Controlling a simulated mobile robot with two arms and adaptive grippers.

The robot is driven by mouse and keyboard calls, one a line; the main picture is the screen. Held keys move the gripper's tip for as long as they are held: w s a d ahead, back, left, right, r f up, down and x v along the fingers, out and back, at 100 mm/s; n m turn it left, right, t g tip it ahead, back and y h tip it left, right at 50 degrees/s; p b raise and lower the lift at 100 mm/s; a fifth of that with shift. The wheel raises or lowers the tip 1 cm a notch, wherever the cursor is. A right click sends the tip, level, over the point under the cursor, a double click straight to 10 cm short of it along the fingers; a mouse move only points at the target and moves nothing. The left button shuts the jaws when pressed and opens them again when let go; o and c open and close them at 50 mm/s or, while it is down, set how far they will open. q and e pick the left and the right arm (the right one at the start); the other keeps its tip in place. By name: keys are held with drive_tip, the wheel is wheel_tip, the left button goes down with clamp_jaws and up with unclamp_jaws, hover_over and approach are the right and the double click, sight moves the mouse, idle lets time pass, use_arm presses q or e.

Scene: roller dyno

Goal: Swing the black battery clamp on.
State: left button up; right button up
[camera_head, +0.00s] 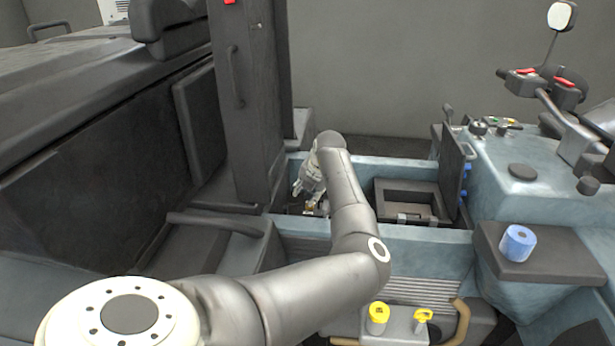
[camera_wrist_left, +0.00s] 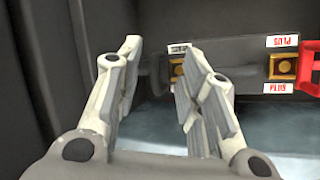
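My left gripper (camera_head: 313,197) reaches down into the blue-walled bay in the head view. In the left wrist view the left gripper (camera_wrist_left: 162,62) is open, its pale fingers apart. A dark piece, seemingly the black battery clamp (camera_wrist_left: 154,74), shows beyond and between the fingers, beside a brass terminal (camera_wrist_left: 177,68). The right finger partly covers that terminal and its label. I cannot tell whether the clamp touches a finger or the terminal. A second brass terminal (camera_wrist_left: 284,67) stands to the right, with a PLUS label and a red clamp (camera_wrist_left: 310,62) beside it. My right gripper is out of view.
A dark upright post (camera_head: 250,100) stands close left of the bay. An open dark box (camera_head: 409,198) sits to the right in the bay. A blue roll (camera_head: 517,243) rests on a dark shelf.

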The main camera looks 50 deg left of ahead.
use_arm(q)
drive_tip(key=v, duration=1.2)
drive_tip(key=shift+f, duration=0.1)
